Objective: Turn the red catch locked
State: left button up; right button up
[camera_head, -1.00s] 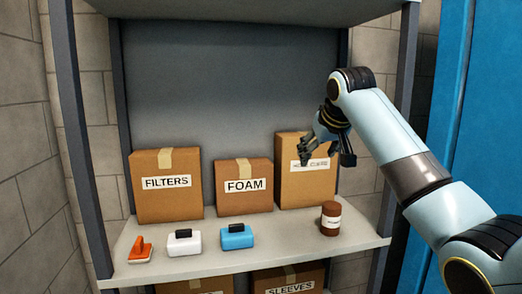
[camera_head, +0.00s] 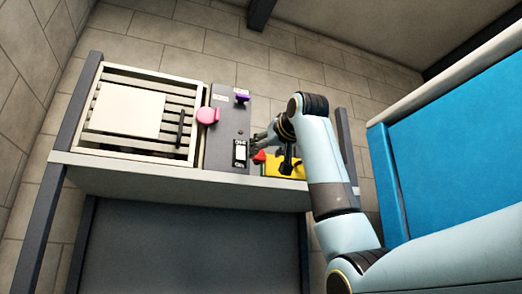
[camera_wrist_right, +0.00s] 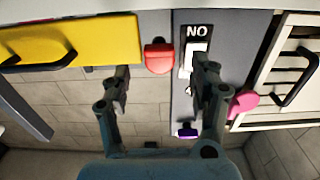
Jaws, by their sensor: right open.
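The red catch (camera_head: 259,157) sits at the right edge of a grey panel (camera_head: 226,142), beside a yellow part (camera_head: 272,168). In the right wrist view the red catch (camera_wrist_right: 159,60) shows as a blunt red block beside a black-and-white label plate reading "NO" (camera_wrist_right: 197,32). My right gripper (camera_head: 256,145) is open at the panel, close to the catch. In the wrist view its two fingers (camera_wrist_right: 160,84) stand apart, with the catch just beyond the gap between them. Contact is not visible. My left gripper is not in view.
A slatted grille with a pale plate (camera_head: 125,110) and a dark handle stands to the left. A blue surface (camera_head: 455,140) is on the right. The yellow part has a black handle (camera_wrist_right: 45,62).

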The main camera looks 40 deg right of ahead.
aim_at(261, 157)
jog(key=p+x, duration=0.1)
jog(key=x, duration=0.3)
jog(key=shift+f, duration=0.1)
jog(key=c, duration=1.2)
